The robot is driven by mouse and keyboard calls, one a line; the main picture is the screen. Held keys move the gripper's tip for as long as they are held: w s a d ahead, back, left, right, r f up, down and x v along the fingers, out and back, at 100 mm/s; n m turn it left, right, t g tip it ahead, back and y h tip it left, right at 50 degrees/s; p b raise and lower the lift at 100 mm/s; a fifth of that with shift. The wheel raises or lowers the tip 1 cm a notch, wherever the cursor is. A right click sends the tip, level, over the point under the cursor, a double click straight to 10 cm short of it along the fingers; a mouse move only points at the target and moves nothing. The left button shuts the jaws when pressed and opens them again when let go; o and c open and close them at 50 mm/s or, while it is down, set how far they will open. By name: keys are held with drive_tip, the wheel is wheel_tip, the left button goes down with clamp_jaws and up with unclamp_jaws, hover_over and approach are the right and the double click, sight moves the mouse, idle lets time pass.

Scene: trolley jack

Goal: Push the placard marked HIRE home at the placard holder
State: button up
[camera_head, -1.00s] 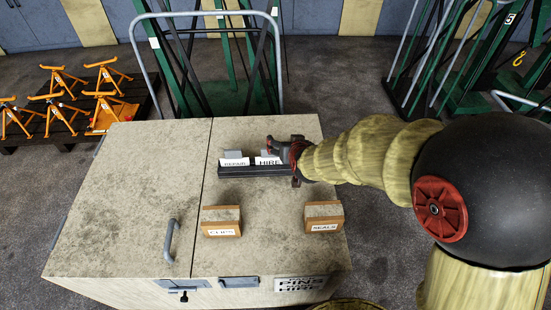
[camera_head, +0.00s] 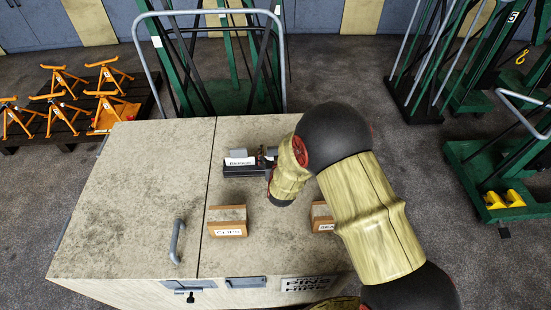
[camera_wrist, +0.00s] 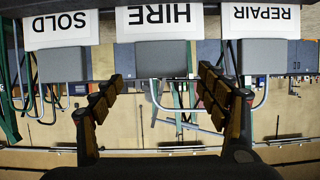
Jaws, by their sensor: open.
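The HIRE placard (camera_wrist: 160,20), a white card with a grey block (camera_wrist: 162,60), shows upside down at the top middle of the wrist view. The SOLD placard (camera_wrist: 62,27) is to its left and the REPAIR placard (camera_wrist: 262,20) to its right. My gripper (camera_wrist: 160,82) is open, its fingers apart on either side of the HIRE block, with nothing between the tips that I can see gripped.
The holder stands on a worn cabinet top. A CLIPS box (camera_head: 228,230) and a partly hidden SEALS box (camera_head: 320,210) sit in front of it. A lid handle (camera_head: 176,242) rises at the left. A grey trolley rail (camera_head: 140,50) stands behind the cabinet.

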sight(276, 149)
drive_tip(key=x, duration=0.2)
drive_tip(key=shift+w+a+f+b, duration=0.15)
drive_tip(key=shift+w+f+b, duration=0.15)
drive_tip(key=shift+f+b, duration=0.05)
drive_tip(key=shift+w, duration=0.3)
drive_tip(key=shift+r, duration=0.1)
drive_tip(key=c, duration=0.3)
drive_tip(key=c, duration=1)
